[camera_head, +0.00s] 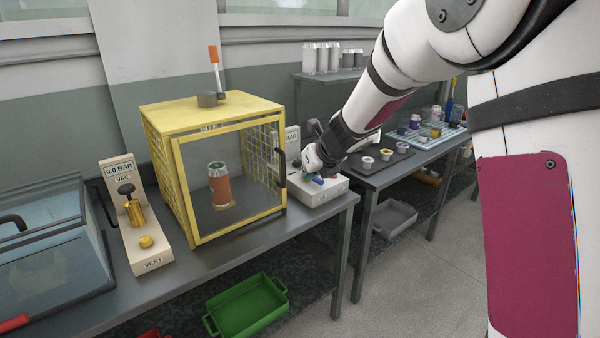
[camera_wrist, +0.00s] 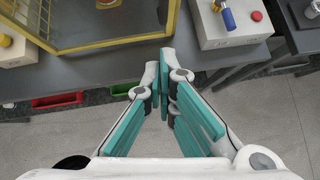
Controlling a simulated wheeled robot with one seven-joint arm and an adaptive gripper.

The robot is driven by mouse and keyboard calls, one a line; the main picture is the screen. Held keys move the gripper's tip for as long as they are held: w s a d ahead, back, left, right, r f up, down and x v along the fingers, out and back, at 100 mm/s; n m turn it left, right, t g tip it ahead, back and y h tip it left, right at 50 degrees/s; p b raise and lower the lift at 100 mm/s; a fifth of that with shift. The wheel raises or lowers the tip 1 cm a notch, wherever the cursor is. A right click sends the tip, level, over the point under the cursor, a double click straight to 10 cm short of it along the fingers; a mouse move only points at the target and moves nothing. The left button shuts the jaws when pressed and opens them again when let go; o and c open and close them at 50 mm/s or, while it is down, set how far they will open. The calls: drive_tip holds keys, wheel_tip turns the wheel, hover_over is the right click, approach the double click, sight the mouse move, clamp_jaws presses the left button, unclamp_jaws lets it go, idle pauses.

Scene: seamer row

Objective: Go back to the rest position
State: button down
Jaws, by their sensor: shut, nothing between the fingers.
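My gripper (camera_wrist: 165,85) shows large in the wrist view, its teal finger pads brought together with nothing between them. In that view it hangs over the front edge of the grey bench (camera_wrist: 110,68). In the head view my gripper (camera_head: 309,172) is small and partly hidden, close to a pale control box (camera_head: 325,194) right of the yellow cage. The box has a blue handle (camera_wrist: 229,19) and a red button (camera_wrist: 257,16). I cannot tell from the head view whether my fingers touch the box. My arm reaches out from the upper right. No rest position is marked in view.
A yellow mesh cage (camera_head: 192,118) holds an orange-and-green can (camera_head: 221,187). A vacuum/vent box (camera_head: 135,215) and a glass-lidded chamber (camera_head: 45,250) stand left. A tray bench with small cups (camera_head: 385,155) lies right. A green bin (camera_head: 248,306) sits below. The floor in front is clear.

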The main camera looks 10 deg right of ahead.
drive_tip(key=s+d+r+m+t+h, duration=0.35)
drive_tip(key=d+r+m, duration=0.35)
drive_tip(key=r+m, duration=0.3)
drive_tip(key=s+d+r+m+g+h+p, duration=0.1)
drive_tip(key=s+d+r+m, duration=0.2)
drive_tip(key=s+m, duration=0.25)
drive_tip(key=s+d+r+m+h, duration=0.2)
drive_tip(key=s+d+r+m, duration=0.15)
drive_tip(key=s+m, duration=0.2)
drive_tip(key=s+a+f+m+g+y, duration=0.1)
drive_tip(key=s+f+m+g, duration=0.1)
drive_tip(key=s+m, duration=0.4)
drive_tip(key=s+a+f+m+g+y+p, duration=0.1)
drive_tip(key=s+m, duration=0.5)
drive_tip(key=s, duration=0.8)
drive_tip(key=s+a+f+m+g+y, duration=0.1)
drive_tip(key=s+a+f+m+g, duration=0.2)
drive_tip(key=s+m, duration=0.4)
drive_tip(key=s+f, duration=0.1)
drive_tip(key=s, duration=0.2)
drive_tip(key=shift+s+a+f+g+p, duration=0.15)
drive_tip(key=shift+a+g+p, duration=0.1)
drive_tip(key=shift+g+p, duration=0.1)
